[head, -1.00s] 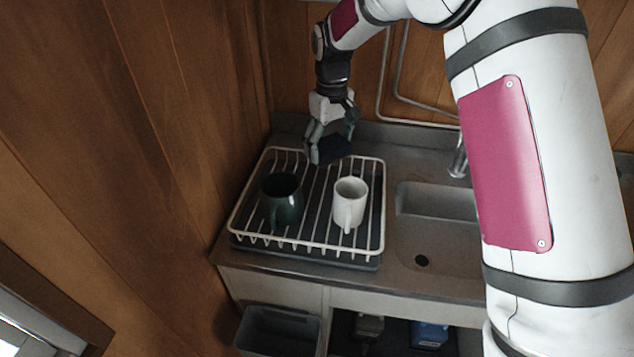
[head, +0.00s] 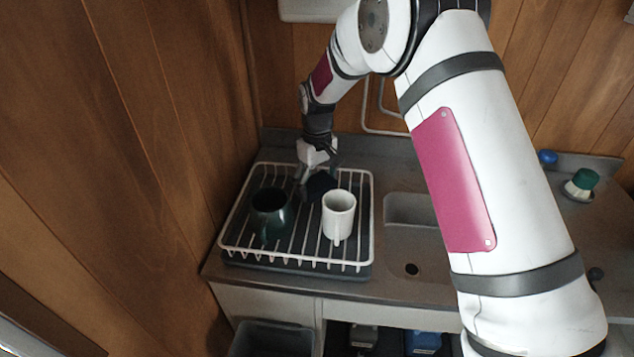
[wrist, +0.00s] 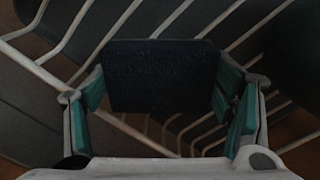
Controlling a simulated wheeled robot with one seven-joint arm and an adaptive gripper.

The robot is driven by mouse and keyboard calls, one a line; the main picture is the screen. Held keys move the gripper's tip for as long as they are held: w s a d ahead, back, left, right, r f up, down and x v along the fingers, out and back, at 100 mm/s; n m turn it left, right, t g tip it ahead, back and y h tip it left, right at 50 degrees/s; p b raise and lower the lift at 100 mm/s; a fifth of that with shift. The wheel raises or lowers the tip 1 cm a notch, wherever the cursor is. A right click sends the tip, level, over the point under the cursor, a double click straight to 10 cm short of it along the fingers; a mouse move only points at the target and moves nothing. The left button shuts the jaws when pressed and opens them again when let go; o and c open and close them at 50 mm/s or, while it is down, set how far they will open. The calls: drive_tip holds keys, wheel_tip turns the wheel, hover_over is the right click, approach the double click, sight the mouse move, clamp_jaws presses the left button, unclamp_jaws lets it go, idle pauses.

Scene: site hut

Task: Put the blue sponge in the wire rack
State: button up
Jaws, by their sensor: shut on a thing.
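The blue sponge (head: 320,186) looks very dark and is held low at the back of the wire rack, behind the white mug. In the wrist view the sponge (wrist: 160,76) is a dark block between the green-padded fingers. My gripper (head: 315,180) is shut on it; its fingers (wrist: 160,100) show on both sides of the sponge. The white wire rack (head: 229,228) stands on the counter left of the sink, and its wires (wrist: 60,45) pass beneath the sponge. I cannot tell whether the sponge touches the wires.
A dark green mug (head: 270,216) stands in the rack at left and a white mug (head: 339,214) at right, close in front of the sponge. The sink (head: 408,212) is to the right. A wooden wall (head: 150,150) borders the left. A green-topped item (head: 582,184) stands far right.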

sight(317, 182)
drive_tip(key=o, duration=0.7)
wheel_tip(317, 182, up, 11)
drive_tip(key=b, duration=0.2)
drive_tip(key=s+d+r+m+t, duration=0.1)
drive_tip(key=s+d+r, duration=0.5)
drive_tip(key=r, duration=0.4)
drive_tip(key=s+d+r+m+t, duration=0.15)
drive_tip(key=s+d+r, duration=0.3)
drive_tip(key=s, duration=0.45)
drive_tip(key=shift+s+d+f+m+t, duration=0.35)
drive_tip(key=shift+s+d+m, duration=0.45)
drive_tip(key=shift+s, duration=2.65)
drive_tip(key=shift+s+d+f+m+t, duration=0.15)
drive_tip(key=shift+s+d+m+t, duration=0.5)
drive_tip(key=shift+s, duration=2.8)
drive_tip(key=shift+s+d+f+m+t, duration=0.2)
drive_tip(key=shift+s+d+m, duration=0.8)
drive_tip(key=shift+s, duration=2.45)
